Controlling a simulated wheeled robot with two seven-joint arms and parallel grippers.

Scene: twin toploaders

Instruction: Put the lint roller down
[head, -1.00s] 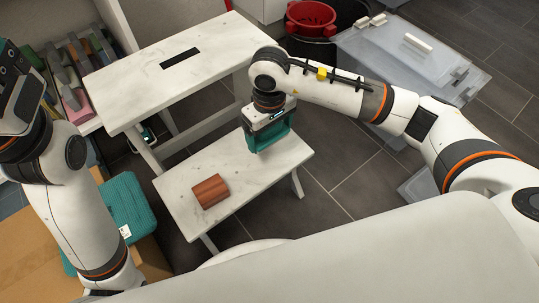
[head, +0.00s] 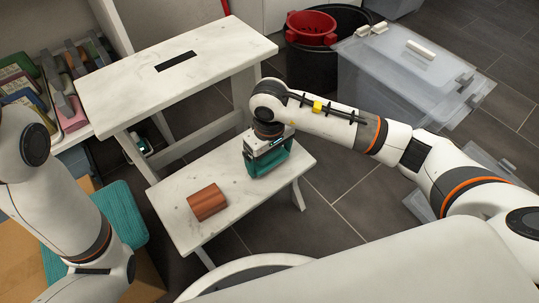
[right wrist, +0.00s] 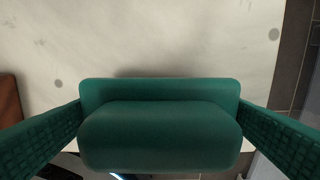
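A teal object with a rounded body, which I take to be the lint roller (head: 268,165), is at my right gripper, over the right part of the lower white step (head: 240,203). Its underside is on or very close to the step; I cannot tell which. In the right wrist view the lint roller (right wrist: 160,130) spans the space between the textured fingers of my right gripper (right wrist: 160,120), which meet its two ends. My right gripper (head: 268,155) points down. My left gripper is out of view; only the left arm shows.
The upper white step (head: 190,85) rises behind. A clear lidded bin (head: 415,75) and a red colander (head: 311,27) stand at back right. A teal textured item (head: 120,220) is at left.

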